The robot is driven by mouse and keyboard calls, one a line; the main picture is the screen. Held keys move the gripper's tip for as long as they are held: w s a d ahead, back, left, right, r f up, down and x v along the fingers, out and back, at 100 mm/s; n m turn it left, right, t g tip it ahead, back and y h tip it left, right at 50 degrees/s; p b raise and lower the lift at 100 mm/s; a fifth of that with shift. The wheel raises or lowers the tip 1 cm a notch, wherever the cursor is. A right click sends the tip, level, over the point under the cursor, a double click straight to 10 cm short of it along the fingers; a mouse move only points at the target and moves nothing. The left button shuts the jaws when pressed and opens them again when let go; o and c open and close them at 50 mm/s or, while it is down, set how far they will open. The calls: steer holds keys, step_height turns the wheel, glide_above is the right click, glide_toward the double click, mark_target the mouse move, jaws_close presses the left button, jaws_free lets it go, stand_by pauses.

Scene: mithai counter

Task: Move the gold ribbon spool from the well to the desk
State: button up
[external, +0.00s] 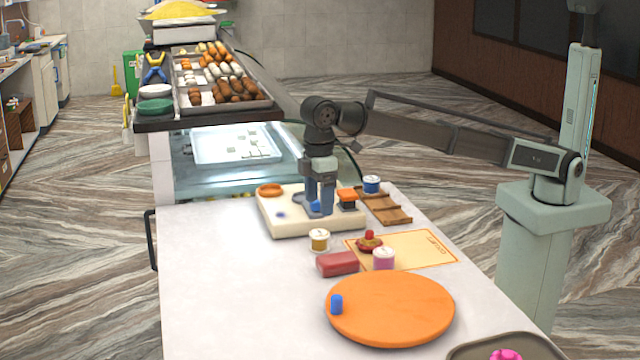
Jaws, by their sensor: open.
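The gold ribbon spool (319,241), with a white top, stands upright on the white desk top (230,290), just in front of the cream block (290,229). The block seems to have recesses in its top; I cannot tell which one is the well. My gripper (320,208) points down over the middle of the block, behind the gold spool and apart from it. Its fingers are open. Something blue shows low at the fingers, partly hidden by them.
A blue spool (371,184) stands by a brown wooden rack (386,207). A pink spool (383,259), a red block (338,264) and a card (425,248) lie near the gold spool. An orange disc (390,315) fills the front right. The desk's left side is clear.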

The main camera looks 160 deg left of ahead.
steer(key=shift+r, duration=1.4)
